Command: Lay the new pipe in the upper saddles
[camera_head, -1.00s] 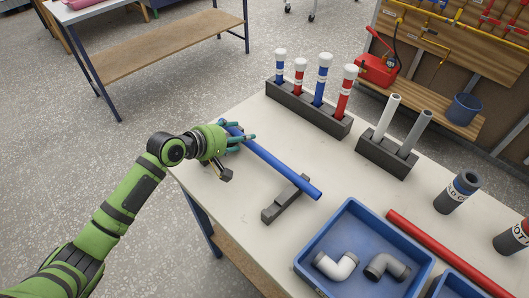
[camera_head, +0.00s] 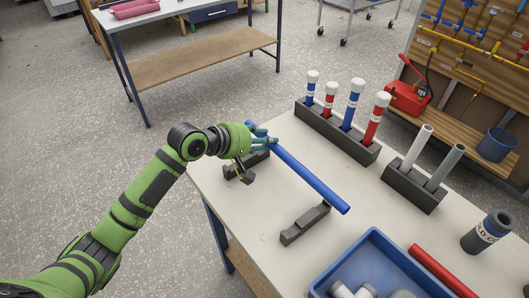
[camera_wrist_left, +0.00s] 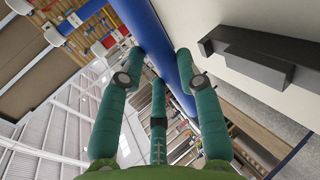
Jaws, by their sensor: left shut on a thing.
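My left gripper (camera_head: 264,140) is shut on a long blue pipe (camera_head: 300,172), near its far left end. The pipe slants from the hand toward the front right, and its free end appears just beyond the near saddle block. Two dark grey saddle blocks stand on the table: the near one (camera_head: 305,225) looks uncovered, and the far one (camera_head: 246,166) is partly hidden by the hand. I cannot tell the pipe's exact height. In the left wrist view the blue pipe (camera_wrist_left: 150,35) runs past the teal fingers, with a grey saddle block (camera_wrist_left: 262,58) to the right. My right gripper is not in view.
A rack (camera_head: 335,133) of capped blue and red pipes and a grey pipe holder (camera_head: 415,185) stand at the back. A blue tray (camera_head: 375,243) with fittings, a red pipe (camera_head: 440,270) and a dark grey cup (camera_head: 486,231) occupy the front right.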

